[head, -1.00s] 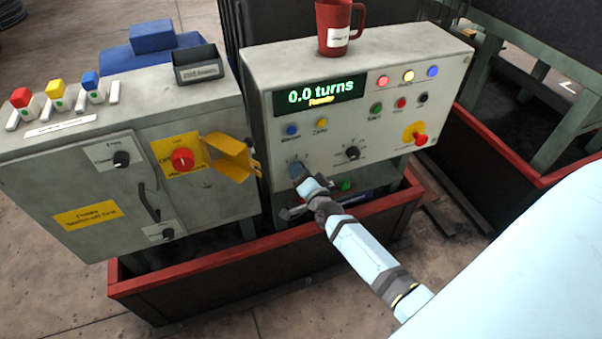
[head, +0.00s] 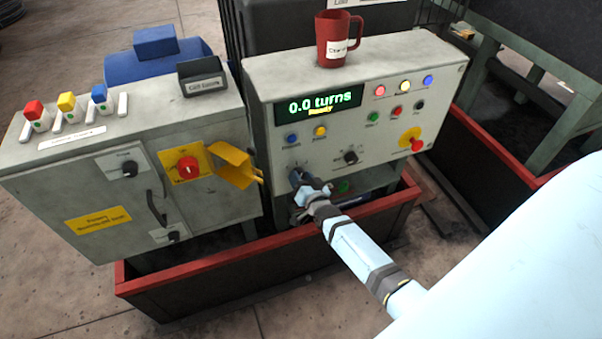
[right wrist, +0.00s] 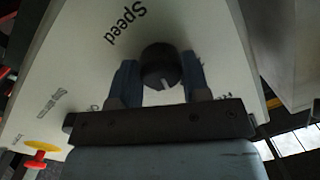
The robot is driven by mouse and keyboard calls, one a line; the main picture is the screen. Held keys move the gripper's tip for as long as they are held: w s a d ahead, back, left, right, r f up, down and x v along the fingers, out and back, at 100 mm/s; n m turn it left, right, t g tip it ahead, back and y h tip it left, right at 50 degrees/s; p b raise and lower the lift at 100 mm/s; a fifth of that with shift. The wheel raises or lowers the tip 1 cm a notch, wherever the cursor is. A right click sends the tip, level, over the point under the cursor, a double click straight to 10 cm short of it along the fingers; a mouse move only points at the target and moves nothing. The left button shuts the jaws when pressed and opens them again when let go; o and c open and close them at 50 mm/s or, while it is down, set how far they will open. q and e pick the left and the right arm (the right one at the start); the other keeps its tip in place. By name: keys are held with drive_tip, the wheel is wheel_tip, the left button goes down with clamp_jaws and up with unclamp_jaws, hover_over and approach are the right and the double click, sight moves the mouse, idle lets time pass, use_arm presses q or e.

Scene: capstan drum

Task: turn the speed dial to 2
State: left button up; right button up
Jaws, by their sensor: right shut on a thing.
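The speed dial (right wrist: 161,66) is a dark round knob with a white pointer mark, beside the printed word Speed in the right wrist view. My right gripper (right wrist: 160,78) has one finger on each side of it and is shut on it. The pointer mark faces roughly toward my palm; the scale numbers are too blurred to read. In the head view my right gripper (head: 298,178) is at the lower left of the grey control panel (head: 430,75) and hides the dial. The green display (head: 318,104) reads 0.0 turns. My left gripper is not in view.
A second dark knob (head: 350,157) sits to the right of my gripper. A red stop button (head: 417,146) is farther right. A red mug (head: 335,40) stands on the panel's top. A grey cabinet (head: 75,180) with an open yellow flap (head: 235,165) stands at left.

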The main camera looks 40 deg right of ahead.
drive_tip(key=shift+n+p, duration=0.95)
drive_tip(key=shift+n, duration=0.65)
drive_tip(key=o, duration=0.9)
drive_tip(key=s, duration=0.4)
drive_tip(key=s+a, duration=0.1)
drive_tip(key=s, duration=0.4)
drive_tip(key=s+a+r, duration=0.1)
drive_tip(key=s, duration=0.3)
drive_tip(key=shift+s+a, duration=0.1)
drive_tip(key=shift+s, duration=0.25)
